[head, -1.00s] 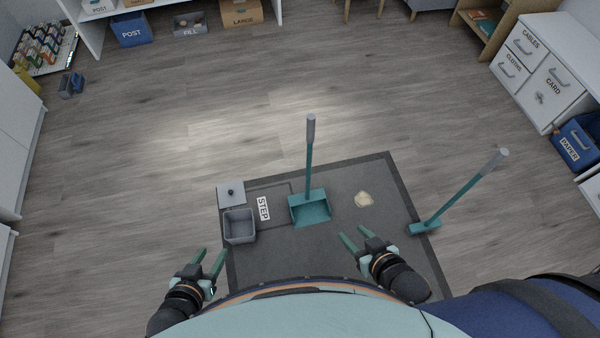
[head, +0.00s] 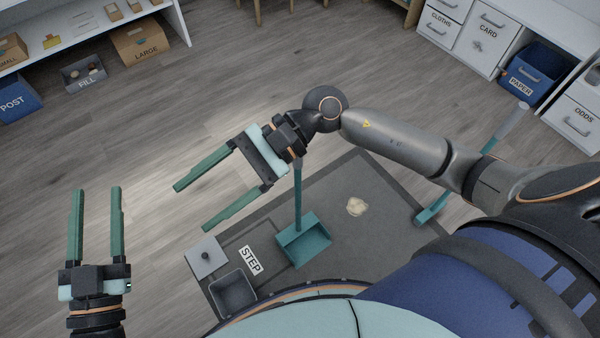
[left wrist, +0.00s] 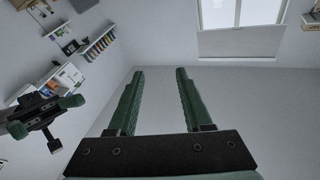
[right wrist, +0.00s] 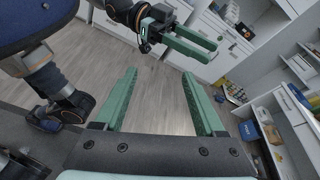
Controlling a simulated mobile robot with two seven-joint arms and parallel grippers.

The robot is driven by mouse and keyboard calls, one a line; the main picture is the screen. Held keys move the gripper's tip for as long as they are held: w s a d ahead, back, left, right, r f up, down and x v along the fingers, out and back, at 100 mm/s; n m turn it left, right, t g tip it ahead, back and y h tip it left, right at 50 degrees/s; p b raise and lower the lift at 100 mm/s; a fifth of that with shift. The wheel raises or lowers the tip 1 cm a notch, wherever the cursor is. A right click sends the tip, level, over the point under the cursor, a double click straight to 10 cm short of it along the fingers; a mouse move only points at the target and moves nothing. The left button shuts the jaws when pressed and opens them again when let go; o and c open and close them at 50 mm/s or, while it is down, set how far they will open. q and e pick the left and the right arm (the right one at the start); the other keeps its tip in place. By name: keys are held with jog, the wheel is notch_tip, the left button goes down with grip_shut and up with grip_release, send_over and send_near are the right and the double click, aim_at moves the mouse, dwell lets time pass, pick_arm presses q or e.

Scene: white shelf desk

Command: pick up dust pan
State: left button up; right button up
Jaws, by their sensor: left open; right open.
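The teal dust pan (head: 304,240) stands on the dark mat with its scoop down. Its long handle (head: 298,195) rises upright, and the handle's upper end is hidden behind my right gripper. My right gripper (head: 190,207) is open and empty, its fingers pointing left, above and to the left of the pan in the head view. My left gripper (head: 96,190) is open and empty at the far left, fingers pointing up the picture. The pan does not show in either wrist view.
A teal broom (head: 470,165) stands at the mat's right edge, partly behind my right arm. A beige pile (head: 357,206) lies on the mat (head: 385,215). A grey bin (head: 232,291), its lid (head: 206,257) and a STEP label (head: 250,260) are left of the pan.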

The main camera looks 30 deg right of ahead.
jog(key=w+d+f+n+t+h+b, duration=0.3)
jog(key=w+d+f+n+h+b, duration=0.3)
jog(key=d+f+n+h, duration=0.5)
jog(key=w+d+t+h+b, duration=0.25)
jog(key=w+d+h, duration=0.2)
jog(key=d, duration=0.65)
jog(key=shift+n+y, duration=0.25)
jog(key=shift+n, duration=0.05)
jog(key=shift+d+b+x, duration=0.15)
jog(key=shift+b+x, duration=0.55)
jog(key=shift+x, duration=2.4)
jog(key=shift+d+b+x, duration=0.15)
jog(key=shift+b+x, duration=0.55)
jog(key=shift+x, duration=2.4)
pick_arm(q)
jog(key=s+d+r+m+t+h, duration=0.2)
jog(key=s+r+m+h, duration=0.1)
jog(key=s+m+h, duration=0.3)
jog(key=h, duration=0.2)
jog(key=shift+s+h, duration=0.3)
jog(key=shift+s, duration=0.05)
pick_arm(e)
jog(key=shift+w, duration=0.2)
jog(key=shift+r, duration=0.1)
grip_shut()
